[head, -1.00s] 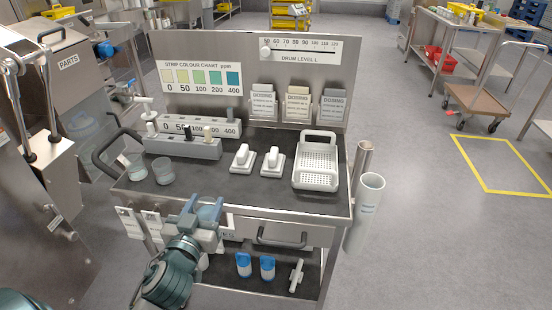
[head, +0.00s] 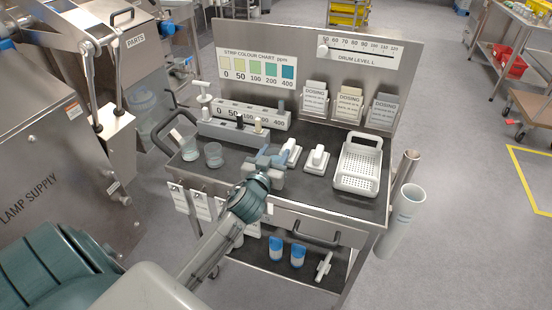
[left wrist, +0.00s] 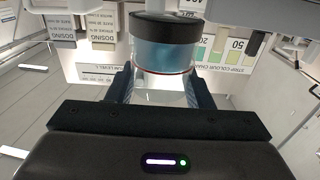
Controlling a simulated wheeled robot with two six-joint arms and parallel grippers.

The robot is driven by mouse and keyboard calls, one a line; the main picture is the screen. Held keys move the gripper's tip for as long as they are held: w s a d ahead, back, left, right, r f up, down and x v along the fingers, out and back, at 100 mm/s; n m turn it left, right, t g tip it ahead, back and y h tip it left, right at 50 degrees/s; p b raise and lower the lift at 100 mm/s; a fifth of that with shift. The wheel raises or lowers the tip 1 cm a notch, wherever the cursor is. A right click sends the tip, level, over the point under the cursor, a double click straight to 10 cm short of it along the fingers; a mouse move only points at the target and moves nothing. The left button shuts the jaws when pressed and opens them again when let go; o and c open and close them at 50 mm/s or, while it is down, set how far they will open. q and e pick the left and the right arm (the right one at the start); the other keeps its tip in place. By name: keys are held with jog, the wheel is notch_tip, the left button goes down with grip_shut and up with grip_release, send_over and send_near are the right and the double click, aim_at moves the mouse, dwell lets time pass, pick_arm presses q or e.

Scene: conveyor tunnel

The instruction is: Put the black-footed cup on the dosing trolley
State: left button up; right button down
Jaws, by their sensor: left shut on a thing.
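My left gripper (head: 268,160) is shut on the black-footed cup (left wrist: 165,57). In the left wrist view the cup sits between the two fingers, with a black foot, a blue-teal band and a clear part. That view is upside down, so the foot points down and the cup looks upright. In the head view the cup is mostly hidden by the gripper. The dosing trolley (head: 300,196) is a steel cart with a dark top. The gripper appears over the front part of that top; its height above it is unclear. My right gripper is not in view.
Two clear cups (head: 213,154) stand at the trolley's left. A grey block with pegs (head: 232,131) stands behind. Two white pieces (head: 316,161) and a white perforated basket (head: 359,164) are to the right. Bare dark top shows between the cups and my gripper.

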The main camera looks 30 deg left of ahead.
aim_at(277, 158)
pick_arm(q)
jog(key=f, duration=0.1)
jog(key=w+f, duration=0.1)
jog(key=f, duration=0.1)
jog(key=shift+f, duration=0.3)
jog(key=shift+f, duration=0.1)
jog(key=o, duration=1.4)
